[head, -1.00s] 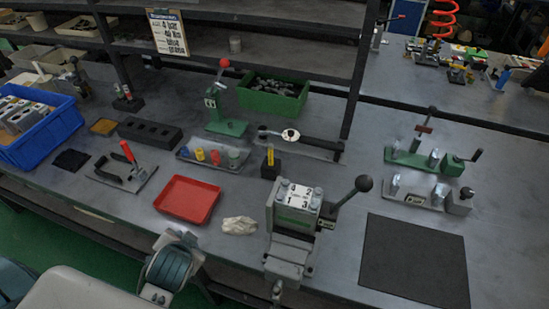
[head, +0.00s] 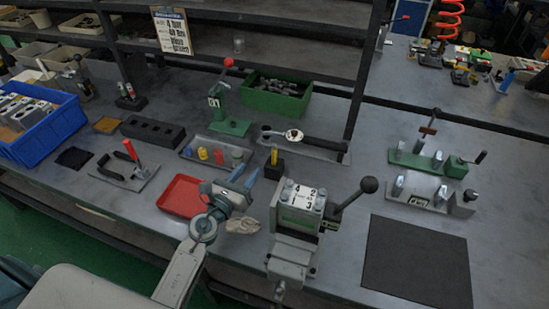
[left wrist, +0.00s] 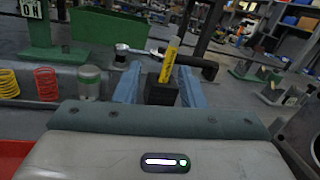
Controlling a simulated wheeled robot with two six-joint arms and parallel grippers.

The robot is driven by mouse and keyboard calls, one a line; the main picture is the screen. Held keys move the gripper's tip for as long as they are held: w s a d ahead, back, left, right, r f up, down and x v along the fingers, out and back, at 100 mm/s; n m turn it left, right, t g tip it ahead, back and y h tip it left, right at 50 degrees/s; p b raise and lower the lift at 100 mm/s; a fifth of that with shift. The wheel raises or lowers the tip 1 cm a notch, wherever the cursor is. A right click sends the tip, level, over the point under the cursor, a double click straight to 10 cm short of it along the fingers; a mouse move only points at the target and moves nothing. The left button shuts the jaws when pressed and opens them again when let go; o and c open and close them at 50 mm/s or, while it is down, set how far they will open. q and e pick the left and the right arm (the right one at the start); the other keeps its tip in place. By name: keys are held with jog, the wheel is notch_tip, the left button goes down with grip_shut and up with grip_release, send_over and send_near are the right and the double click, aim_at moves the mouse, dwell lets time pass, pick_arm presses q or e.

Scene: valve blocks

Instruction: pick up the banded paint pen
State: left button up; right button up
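The paint pen (head: 274,156) is yellow and stands upright in a small black block (head: 274,171) on the bench. It also shows in the left wrist view (left wrist: 169,62), with dark marks on its yellow body, leaning slightly there. My left gripper (head: 246,177) is open and empty above the bench, left of the block, its two blue fingers pointing towards it. In the left wrist view the pen and block (left wrist: 161,90) appear between the fingers (left wrist: 158,88), beyond the tips. I cannot tell the exact distance. My right gripper is not in view.
A red tray (head: 178,196) lies partly behind my left arm. A crumpled cloth (head: 243,225) and a grey valve block fixture (head: 295,232) with a lever stand nearby. A tray of coloured springs (head: 213,163) is to the left, and a torque wrench (head: 310,142) lies behind the pen.

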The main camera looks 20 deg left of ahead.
aim_at(273, 156)
pick_arm(q)
jog(key=f+m, duration=0.1)
jog(key=d+m+g+h, duration=0.1)
jog(key=shift+w+d+f+m, duration=0.15)
jog(key=shift+w+f+m, duration=0.15)
jog(key=shift+w+f, duration=0.1)
jog(key=x, duration=0.5)
jog(key=p+x, duration=0.1)
jog(key=x, duration=0.4)
jog(key=shift+w+d+f, duration=0.1)
jog(key=shift+w+d, duration=0.15)
jog(key=shift+d, duration=0.05)
jog(key=shift+s, duration=0.1)
jog(key=c, duration=0.3)
grip_shut()
